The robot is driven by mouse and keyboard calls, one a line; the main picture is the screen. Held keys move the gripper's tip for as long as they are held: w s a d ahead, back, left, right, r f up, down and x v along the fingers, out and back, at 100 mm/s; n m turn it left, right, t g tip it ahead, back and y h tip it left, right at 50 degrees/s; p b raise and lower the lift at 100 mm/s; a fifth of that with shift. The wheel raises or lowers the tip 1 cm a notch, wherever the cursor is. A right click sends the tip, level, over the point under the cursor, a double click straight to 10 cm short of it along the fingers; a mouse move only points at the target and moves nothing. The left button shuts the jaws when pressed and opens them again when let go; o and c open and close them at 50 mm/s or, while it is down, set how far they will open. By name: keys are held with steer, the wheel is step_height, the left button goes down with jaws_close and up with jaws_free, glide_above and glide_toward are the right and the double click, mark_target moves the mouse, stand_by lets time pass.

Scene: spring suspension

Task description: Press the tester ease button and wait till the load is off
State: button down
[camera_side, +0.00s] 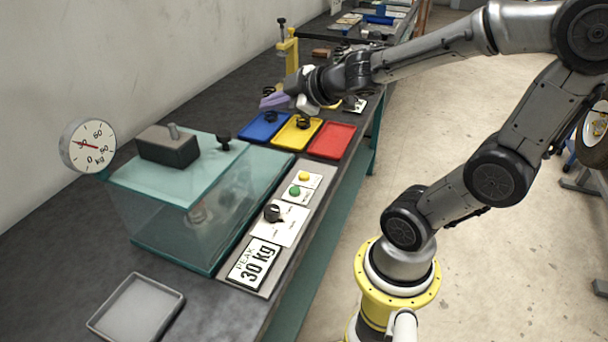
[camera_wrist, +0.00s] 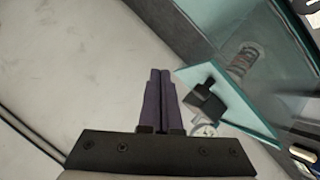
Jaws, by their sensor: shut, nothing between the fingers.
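The tester is a teal-framed box with clear walls (camera_side: 160,222). A dark block and a black knob sit on its top plate (camera_side: 190,186). Its round kg dial (camera_side: 87,146) has a red needle pointing left. The control panel beside it has a yellow button (camera_side: 304,175), a green button (camera_side: 295,191) and a black rotary knob (camera_side: 272,212). The button labels are too small to read, so I cannot tell which is ease. My gripper (camera_side: 268,101) is shut and empty, above the bench behind the trays, apart from the buttons. Its purple fingers (camera_wrist: 160,74) touch together in the wrist view. A spring (camera_wrist: 242,62) shows through the glass.
A sign (camera_side: 254,264) reads PEAK 30 kg. A grey tray (camera_side: 137,308) lies at front left. A yellow stand (camera_side: 291,52) rises behind my gripper.

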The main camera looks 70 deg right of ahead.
steer(key=s+d+f+n+g+y, duration=0.1)
steer(key=d+f+g, duration=0.1)
steer(key=d+f, duration=0.35)
steer(key=m+g, duration=0.1)
glide_above(308, 176)
step_height(308, 176, down, 5)
steer(key=shift+s+f+h, duration=0.1)
steer(key=shift+h, duration=0.2)
steer(key=shift+f, duration=4.4)
steer(key=shift+f, duration=0.2)
steer(key=shift+f, duration=0.2)
